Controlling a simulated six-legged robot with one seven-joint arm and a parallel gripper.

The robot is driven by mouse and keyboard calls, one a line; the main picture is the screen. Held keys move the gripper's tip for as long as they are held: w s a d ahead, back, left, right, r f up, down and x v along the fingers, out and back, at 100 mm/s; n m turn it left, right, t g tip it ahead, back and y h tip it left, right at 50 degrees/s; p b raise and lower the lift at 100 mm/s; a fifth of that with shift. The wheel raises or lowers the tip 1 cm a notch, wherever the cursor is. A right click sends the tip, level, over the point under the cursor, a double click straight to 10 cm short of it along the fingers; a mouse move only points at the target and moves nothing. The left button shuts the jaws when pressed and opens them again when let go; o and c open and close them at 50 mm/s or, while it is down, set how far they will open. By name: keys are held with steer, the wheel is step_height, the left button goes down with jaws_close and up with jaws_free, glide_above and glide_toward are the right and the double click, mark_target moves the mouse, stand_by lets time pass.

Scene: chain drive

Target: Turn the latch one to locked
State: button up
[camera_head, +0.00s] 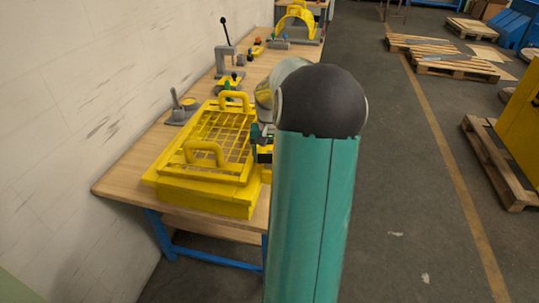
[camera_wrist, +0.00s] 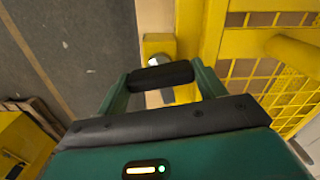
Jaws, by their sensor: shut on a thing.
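A yellow box with a mesh guard lid (camera_head: 218,137) and two yellow handles stands on the workbench. My gripper (camera_head: 263,143) is at the box's right side, partly hidden by my arm in the head view. In the wrist view my gripper (camera_wrist: 162,82) is shut on the latch (camera_wrist: 167,95), a small grey part beside a yellow block (camera_wrist: 158,44) on the box's side. The black fingers cover most of the latch, so its exact angle cannot be told. The mesh guard also shows at the right of the wrist view (camera_wrist: 250,68).
The wooden workbench (camera_head: 125,182) has blue legs and stands along a white wall. Behind the box are a grey lever press (camera_head: 226,60) and a yellow arch (camera_head: 296,17). Pallets (camera_head: 455,66) lie on the right; the floor beside the bench is clear.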

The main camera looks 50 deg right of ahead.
steer(key=n, duration=0.3)
steer(key=shift+n, duration=0.3)
steer(key=n, duration=0.4)
steer(key=shift+n, duration=0.3)
steer(key=n, duration=0.3)
steer(key=shift+n, duration=2.1)
steer(key=o, duration=1)
